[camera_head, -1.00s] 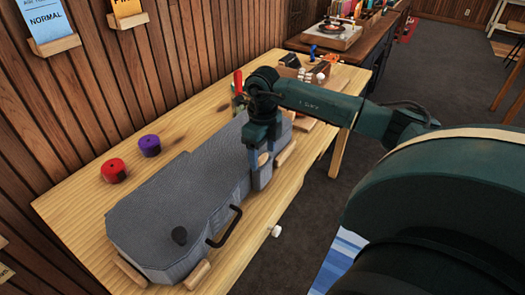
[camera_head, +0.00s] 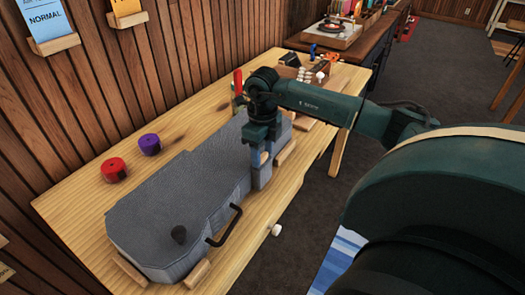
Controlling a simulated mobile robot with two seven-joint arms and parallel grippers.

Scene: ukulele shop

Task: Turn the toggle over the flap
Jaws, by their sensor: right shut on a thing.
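A grey ukulele-shaped case (camera_head: 190,195) lies on the wooden workbench, resting on wooden blocks, with a black handle (camera_head: 226,228) on its near side. My left gripper is not in view.
A red roll (camera_head: 114,170) and a purple roll (camera_head: 150,145) stand on the bench (camera_head: 80,214) behind the case. A red-handled tool (camera_head: 238,84) and a wooden box (camera_head: 290,68) are near the far end.

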